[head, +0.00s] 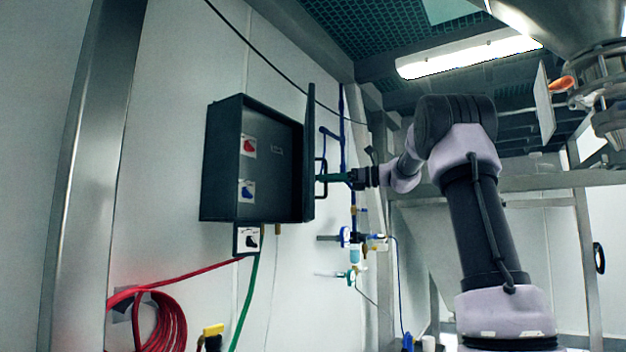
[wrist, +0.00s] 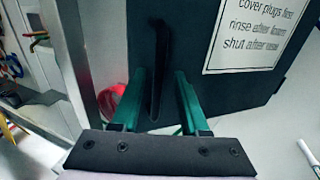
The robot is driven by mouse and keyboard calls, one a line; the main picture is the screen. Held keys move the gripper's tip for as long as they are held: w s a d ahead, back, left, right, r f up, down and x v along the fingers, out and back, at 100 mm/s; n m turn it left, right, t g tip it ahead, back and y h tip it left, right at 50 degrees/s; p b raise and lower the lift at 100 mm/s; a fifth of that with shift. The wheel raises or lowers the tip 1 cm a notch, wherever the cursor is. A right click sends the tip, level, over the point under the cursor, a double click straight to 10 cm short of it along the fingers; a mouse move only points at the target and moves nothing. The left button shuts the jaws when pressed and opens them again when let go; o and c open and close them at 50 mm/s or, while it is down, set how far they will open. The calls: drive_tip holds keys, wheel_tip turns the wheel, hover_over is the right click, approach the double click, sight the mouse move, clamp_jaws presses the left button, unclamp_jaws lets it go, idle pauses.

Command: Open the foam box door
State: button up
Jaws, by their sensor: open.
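The foam box (head: 225,165) is a dark box on the pale wall left of centre in the head view. Its door (head: 310,150) stands swung out at the box's right side, seen nearly edge-on, and the inside is in view. The door also fills much of the wrist view (wrist: 240,85), with a printed white sign (wrist: 255,32) on it. A black upright handle (wrist: 157,70) is on the door's outer face. My gripper (head: 328,178) is at this handle. In the wrist view its green fingers (wrist: 158,78) are open, one on each side of the handle, with gaps visible.
A coiled red hose (head: 160,325) and a green hose (head: 245,305) hang below the box. Blue pipes and valves (head: 350,238) are on the wall right of the door. A steel post (head: 85,170) stands at the left.

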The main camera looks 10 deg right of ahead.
drive_tip(key=shift+a, duration=0.35)
drive_tip(key=shift+d, duration=0.1)
drive_tip(key=d, duration=1.2)
drive_tip(key=shift+w+d, duration=0.15)
drive_tip(key=shift+w, duration=0.1)
idle(0.5)
